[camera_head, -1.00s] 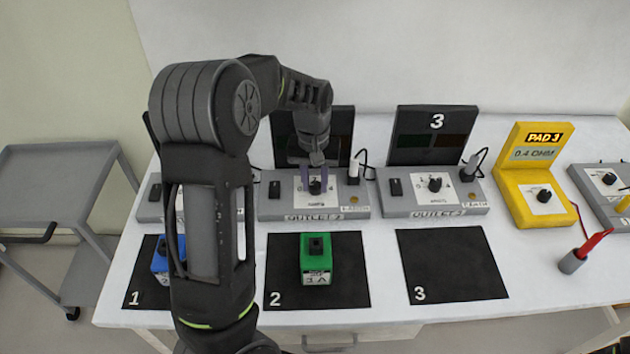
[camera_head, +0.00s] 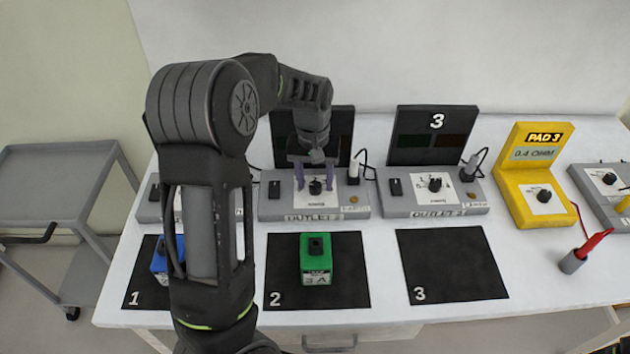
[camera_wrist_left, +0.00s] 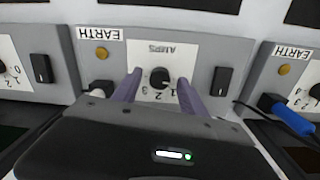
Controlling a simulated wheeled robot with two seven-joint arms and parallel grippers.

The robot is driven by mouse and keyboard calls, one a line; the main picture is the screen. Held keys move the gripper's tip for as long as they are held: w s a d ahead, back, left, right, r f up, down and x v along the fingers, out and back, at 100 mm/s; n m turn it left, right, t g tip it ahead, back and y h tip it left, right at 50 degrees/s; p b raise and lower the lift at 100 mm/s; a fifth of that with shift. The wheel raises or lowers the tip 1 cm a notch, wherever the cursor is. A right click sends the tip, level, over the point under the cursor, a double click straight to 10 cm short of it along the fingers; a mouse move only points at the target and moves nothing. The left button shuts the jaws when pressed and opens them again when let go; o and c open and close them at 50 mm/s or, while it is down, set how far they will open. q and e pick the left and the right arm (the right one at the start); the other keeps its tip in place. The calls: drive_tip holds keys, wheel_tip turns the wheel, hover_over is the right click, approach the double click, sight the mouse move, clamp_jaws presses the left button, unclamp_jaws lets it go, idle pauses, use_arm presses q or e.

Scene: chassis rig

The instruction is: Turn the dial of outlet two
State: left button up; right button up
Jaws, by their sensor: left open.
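Outlet two (camera_head: 275,209) is a grey box in the middle left of the bench, with a dark panel behind it. Its black dial (camera_head: 315,187) sits on a white numbered plate. My left gripper (camera_head: 314,184) is over this dial, its two purple fingers apart on either side of it. In the left wrist view the dial (camera_wrist_left: 159,77) shows between the open fingertips of my gripper (camera_wrist_left: 157,85), with a gap on each side. The dial's plate reads AMPS there.
A black switch (camera_head: 274,189) and a white plug (camera_head: 353,172) flank the dial. Outlet three (camera_head: 450,209) stands to the right, then a yellow PAD 3 unit (camera_head: 520,165). A green block (camera_head: 319,264) sits on mat 2 (camera_head: 355,290). Mat 3 (camera_head: 455,265) is empty.

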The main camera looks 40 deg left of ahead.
sight(314, 186)
use_arm(q)
wheel_tip(314, 186, up, 7)
drive_tip(key=shift+r+b, duration=0.15)
drive_tip(key=shift+b, duration=0.25)
drive_tip(key=shift+s, duration=0.1)
idle(0.3)
